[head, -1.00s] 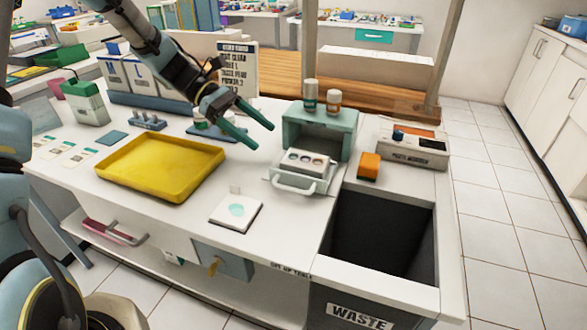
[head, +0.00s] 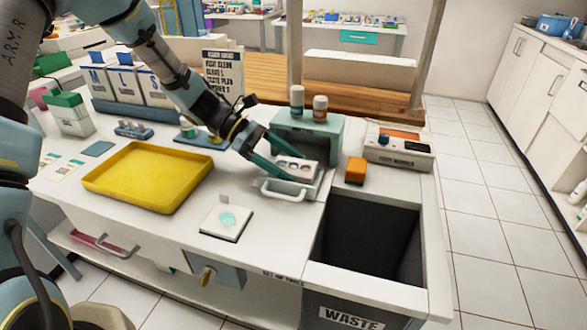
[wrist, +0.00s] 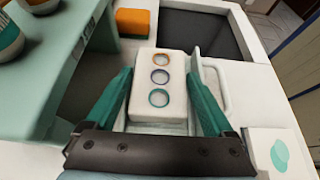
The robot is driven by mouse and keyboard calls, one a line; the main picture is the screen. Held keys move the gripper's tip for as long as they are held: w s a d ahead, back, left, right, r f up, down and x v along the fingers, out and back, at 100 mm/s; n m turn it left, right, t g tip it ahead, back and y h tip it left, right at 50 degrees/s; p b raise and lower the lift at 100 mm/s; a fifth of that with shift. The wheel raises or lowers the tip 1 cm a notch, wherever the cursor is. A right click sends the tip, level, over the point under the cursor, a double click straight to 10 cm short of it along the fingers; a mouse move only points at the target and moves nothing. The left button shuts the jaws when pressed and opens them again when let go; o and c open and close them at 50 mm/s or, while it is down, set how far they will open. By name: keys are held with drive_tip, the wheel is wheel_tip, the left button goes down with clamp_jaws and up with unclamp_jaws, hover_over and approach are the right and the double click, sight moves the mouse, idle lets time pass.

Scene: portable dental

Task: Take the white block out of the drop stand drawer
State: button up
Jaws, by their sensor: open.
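The drop stand (head: 322,132) is a pale green box with its front drawer (head: 288,190) pulled out. The white block (head: 296,167), with a row of round marks on top, sits in the drawer; it also shows in the wrist view (wrist: 159,65). My gripper (head: 276,162) is open at the drawer. In the wrist view my gripper's green fingers (wrist: 160,95) lie on either side of the block. I cannot tell whether they touch it. In the head view the fingers hide part of the block.
Two small bottles (head: 308,104) stand on the drop stand. An orange block (head: 356,170) and a grey device (head: 400,148) are to its right. An open waste bin (head: 318,275) is in front. A yellow tray (head: 125,200) lies to the left.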

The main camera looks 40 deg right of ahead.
drive_tip(key=c, duration=1.2)
